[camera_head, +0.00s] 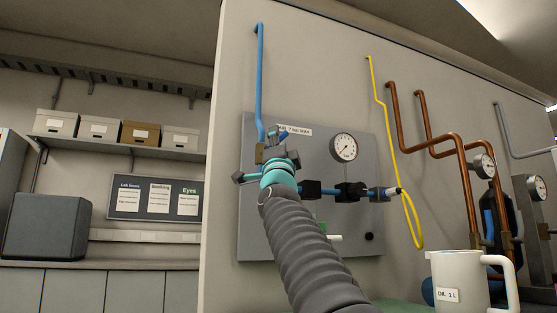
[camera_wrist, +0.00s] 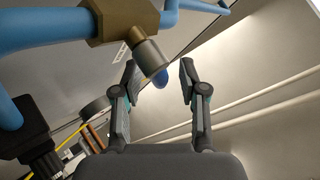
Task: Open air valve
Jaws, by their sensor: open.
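The brass valve body (camera_wrist: 122,18) fills the upper part of the wrist view, on a blue air pipe (camera_wrist: 45,38), with a round metal stem (camera_wrist: 150,58) pointing towards my fingers. In the head view my gripper (camera_head: 264,160) is in front of the air panel (camera_head: 350,227), at the foot of the blue pipe (camera_head: 260,85). It hides much of the brass valve (camera_head: 260,153).
A pressure gauge (camera_head: 343,147) and dark fittings (camera_head: 350,191) sit right of my gripper on the panel. A yellow hose (camera_head: 412,220) hangs further right, near copper pipes (camera_head: 428,130). A white oil jug (camera_head: 459,280) stands at the lower right.

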